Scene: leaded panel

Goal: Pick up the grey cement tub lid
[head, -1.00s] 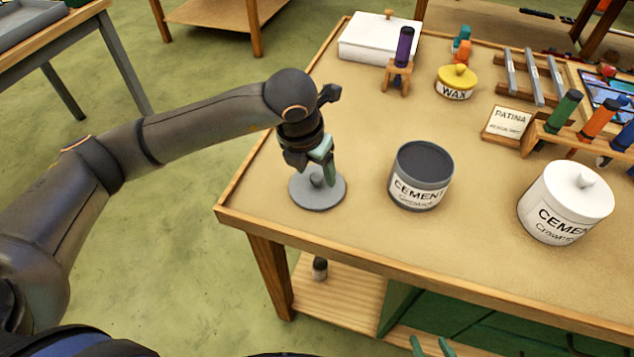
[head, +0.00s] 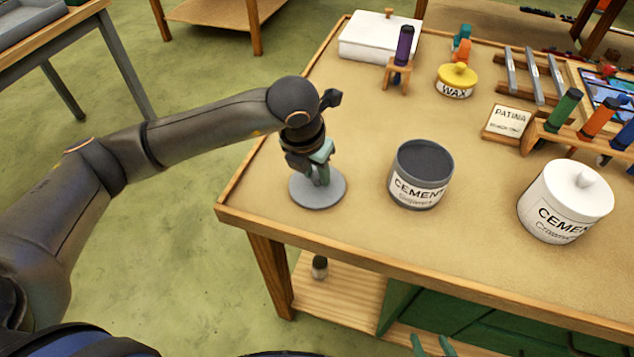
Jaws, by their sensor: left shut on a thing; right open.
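The grey cement tub lid (head: 318,198) is a flat round disc near the left front corner of the workbench. My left gripper (head: 319,180) points down over its middle and is shut on its knob, which the fingers hide. The lid looks flat on the bench; I cannot tell any gap under it. The grey cement tub (head: 420,176) stands open to the right of the lid, apart from it. My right gripper (head: 432,346) shows only as green fingertips at the bottom edge, open and empty, in front of the bench.
A white cement tub (head: 563,205) with its lid on stands at the right. A yellow-lidded wax tin (head: 456,81), a patina card (head: 507,122), a white box (head: 378,38) and a tool rack (head: 577,134) stand further back. The bench top between lid and wax tin is clear.

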